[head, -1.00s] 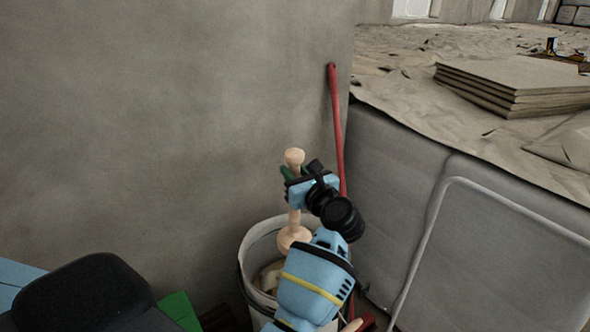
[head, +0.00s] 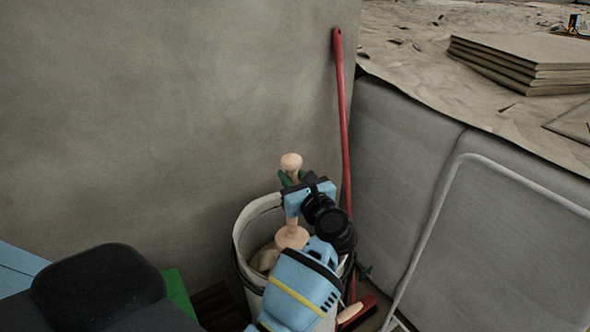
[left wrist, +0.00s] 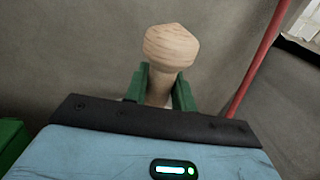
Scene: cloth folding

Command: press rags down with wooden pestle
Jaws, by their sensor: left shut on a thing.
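The wooden pestle (head: 291,162) is upright, with a round knob on top and a wide disc lower down. My left gripper (head: 290,181) is shut on its shaft just below the knob. In the left wrist view the knob (left wrist: 171,45) stands up between the green fingers (left wrist: 158,90). The disc sits within the mouth of a white bucket (head: 240,232). Pale rags (head: 264,258) show inside the bucket, left of and below the disc. My forearm hides the bucket's front right, and I cannot tell whether the pestle touches the rags. My right gripper is not in view.
A red-handled broom (head: 343,120) leans upright just right of the bucket, its head on the floor. A grey wall (head: 150,120) stands close behind. A grey covered block (head: 400,170) with a pale metal frame (head: 440,200) is at right. Stacked boards (head: 520,60) lie on top.

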